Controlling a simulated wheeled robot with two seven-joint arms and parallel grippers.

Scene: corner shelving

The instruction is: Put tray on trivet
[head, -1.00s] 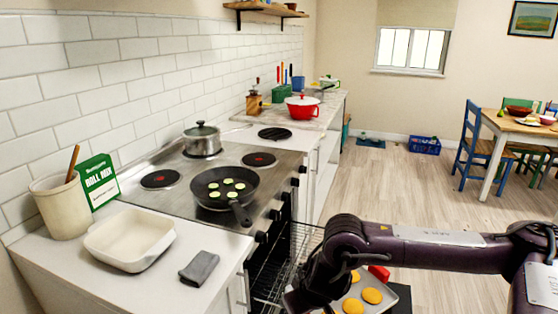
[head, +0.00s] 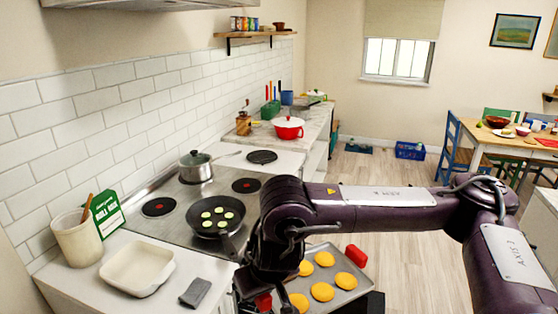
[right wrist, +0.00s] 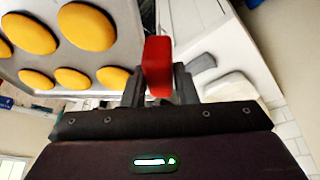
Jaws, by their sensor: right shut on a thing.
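The tray (head: 344,292) is grey metal, carries several orange buns and has red handles. It is in the lower middle of the head view, held in the air in front of the stove. My right gripper (right wrist: 157,80) is shut on one red handle (right wrist: 157,55). In the head view the jaws are largely hidden by my arm; the other red handle (head: 356,254) is free. A dark round thing that looks like the trivet (head: 262,157) lies bare on the white counter just beyond the stove. My left gripper is not in view.
A black pan (head: 218,224) with green slices and a grey pot (head: 196,167) are on the stove. A white dish (head: 137,270) and a folded grey cloth (head: 195,292) lie on the near counter. A red pot (head: 288,128) stands past the trivet.

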